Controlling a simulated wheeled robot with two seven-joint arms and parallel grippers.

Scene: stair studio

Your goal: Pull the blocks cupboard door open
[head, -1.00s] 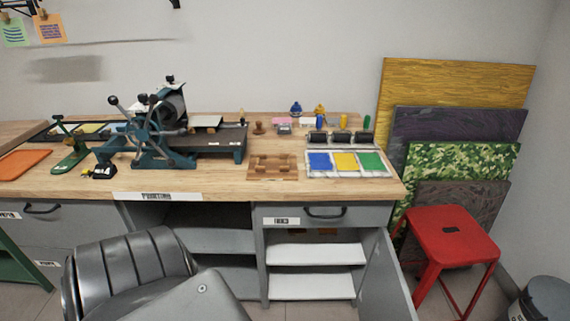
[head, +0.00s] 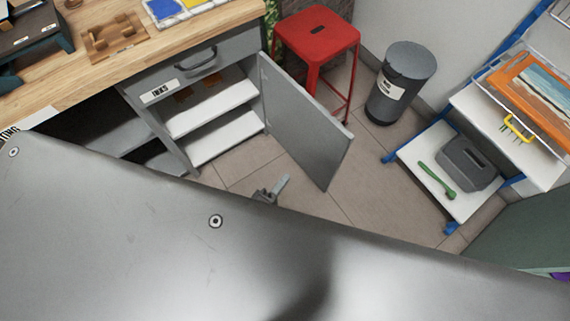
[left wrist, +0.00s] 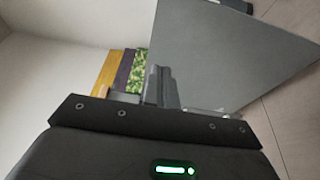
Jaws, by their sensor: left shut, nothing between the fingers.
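The cupboard door (head: 305,130) is a grey panel hinged at the right side of the cupboard. It stands wide open, showing the white shelves (head: 210,108) inside. In the left wrist view a large grey panel, seemingly the same door (left wrist: 225,55), fills the upper right. My left gripper (head: 281,184) is shut and empty, in front of the cupboard opening and to the left of the door's outer edge, with a visible gap in the head view. Its fingers (left wrist: 159,86) show in the left wrist view; whether they touch the panel there I cannot tell. My right gripper is not seen.
A drawer with a dark handle (head: 196,66) sits above the cupboard. A red stool (head: 316,42) and a grey bin (head: 402,80) stand beyond the door. A blue-framed trolley (head: 440,195) stands at the right. Tiled floor between door and trolley is clear.

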